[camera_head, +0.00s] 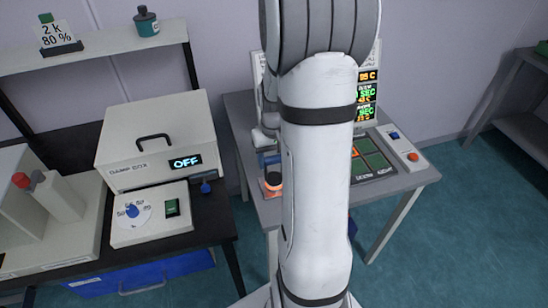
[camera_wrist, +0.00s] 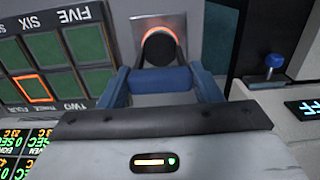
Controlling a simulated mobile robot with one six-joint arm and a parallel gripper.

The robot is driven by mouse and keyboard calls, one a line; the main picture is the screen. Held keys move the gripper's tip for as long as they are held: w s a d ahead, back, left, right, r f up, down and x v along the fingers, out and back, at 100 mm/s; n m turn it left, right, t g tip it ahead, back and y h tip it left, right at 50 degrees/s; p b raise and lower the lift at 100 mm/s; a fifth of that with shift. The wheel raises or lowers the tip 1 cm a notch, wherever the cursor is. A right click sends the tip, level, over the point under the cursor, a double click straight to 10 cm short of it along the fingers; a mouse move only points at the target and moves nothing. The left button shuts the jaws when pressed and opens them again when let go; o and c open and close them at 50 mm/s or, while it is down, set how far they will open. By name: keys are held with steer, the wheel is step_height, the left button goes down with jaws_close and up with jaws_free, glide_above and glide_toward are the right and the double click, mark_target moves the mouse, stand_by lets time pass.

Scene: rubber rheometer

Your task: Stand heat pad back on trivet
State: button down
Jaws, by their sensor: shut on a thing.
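The heat pad (camera_wrist: 158,47) shows in the wrist view as a dark round body with a glowing orange rim. A blue bar, which looks like its grip, lies between the blue fingers of my gripper (camera_wrist: 160,79). My gripper is shut on it. Just beyond and below is a square metal plate that looks like the trivet (camera_wrist: 183,24). In the head view the dark and orange heat pad (camera_head: 274,180) shows at the left front edge of the grey table, left of my arm. I cannot tell whether the pad touches the plate.
A panel of labelled green squares (camera_wrist: 82,38) lies left of the plate in the wrist view. In the head view a box reading OFF (camera_head: 155,145) and a dial unit (camera_head: 150,213) stand on the dark left bench. A gap separates bench and grey table (camera_head: 410,178).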

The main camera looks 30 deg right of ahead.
steer(key=shift+f, duration=0.25)
steer(key=shift+c, duration=1.9)
jaws_free()
step_height(320, 180, up, 8)
steer(key=shift+f, duration=0.1)
steer(key=s+a+r+n+t, duration=0.1)
steer(key=s+a+r, duration=0.2)
steer(key=s+a, duration=0.3)
steer(key=s+a+r+n+t, duration=0.1)
steer(key=s+a+r+n, duration=0.1)
steer(key=s+a, duration=0.4)
steer(key=a+r, duration=0.1)
steer(key=a, duration=0.3)
steer(key=shift+s+r+t, duration=0.2)
steer(key=shift+s+t, duration=0.05)
steer(key=shift+t, duration=0.15)
steer(key=shift+s+a, duration=0.1)
steer(key=shift+c, duration=0.3)
